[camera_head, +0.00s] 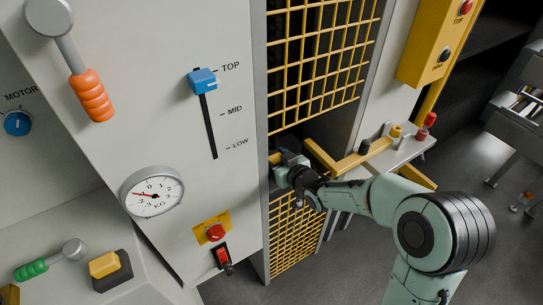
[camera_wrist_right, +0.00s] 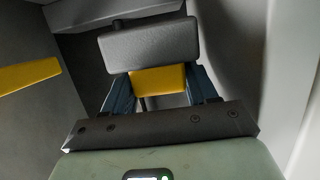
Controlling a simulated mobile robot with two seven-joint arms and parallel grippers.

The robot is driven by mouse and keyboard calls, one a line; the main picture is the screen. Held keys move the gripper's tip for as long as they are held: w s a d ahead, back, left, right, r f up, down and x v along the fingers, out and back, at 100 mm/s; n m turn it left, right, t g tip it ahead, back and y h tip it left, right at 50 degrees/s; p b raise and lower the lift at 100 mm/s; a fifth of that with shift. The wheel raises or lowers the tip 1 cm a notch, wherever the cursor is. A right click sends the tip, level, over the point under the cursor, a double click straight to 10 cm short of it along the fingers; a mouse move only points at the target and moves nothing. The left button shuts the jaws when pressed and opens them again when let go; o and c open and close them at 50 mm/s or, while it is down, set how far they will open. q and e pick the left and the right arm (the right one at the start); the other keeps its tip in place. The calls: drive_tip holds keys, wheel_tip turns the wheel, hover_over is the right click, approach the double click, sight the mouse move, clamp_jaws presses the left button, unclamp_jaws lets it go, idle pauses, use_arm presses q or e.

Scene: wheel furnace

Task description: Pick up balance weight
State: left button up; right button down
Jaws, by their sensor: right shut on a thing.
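My right gripper (camera_head: 285,163) reaches into the dark gap between the upper and lower yellow grilles of the machine. In the right wrist view its two blue fingers (camera_wrist_right: 162,88) are shut on a yellow block (camera_wrist_right: 158,79), which I take to be the balance weight. A grey rounded block (camera_wrist_right: 150,46) sits just beyond the yellow part; I cannot tell whether the two are one piece. In the head view the weight is mostly hidden by the gripper and the gap's edge. My left gripper is not in view.
The upper yellow grille (camera_head: 318,62) and lower grille (camera_head: 296,240) bound the gap. A yellow bar (camera_head: 350,163) and a grey shelf (camera_head: 408,147) with small knobs lie right of it. A blue slider (camera_head: 203,81) stands at TOP. A KG dial (camera_head: 152,192) is at left.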

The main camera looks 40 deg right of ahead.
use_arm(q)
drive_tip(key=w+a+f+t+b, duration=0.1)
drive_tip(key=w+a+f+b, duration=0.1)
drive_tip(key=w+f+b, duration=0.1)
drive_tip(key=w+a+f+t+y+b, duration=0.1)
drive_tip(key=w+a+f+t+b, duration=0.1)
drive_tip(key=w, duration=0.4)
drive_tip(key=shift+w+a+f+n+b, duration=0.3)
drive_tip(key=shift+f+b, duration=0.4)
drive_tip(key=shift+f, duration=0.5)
use_arm(e)
drive_tip(key=s+a, duration=0.1)
drive_tip(key=s, duration=1.6)
drive_tip(key=shift+a+r, duration=0.15)
drive_tip(key=shift+a, duration=0.25)
drive_tip(key=shift+s, duration=0.1)
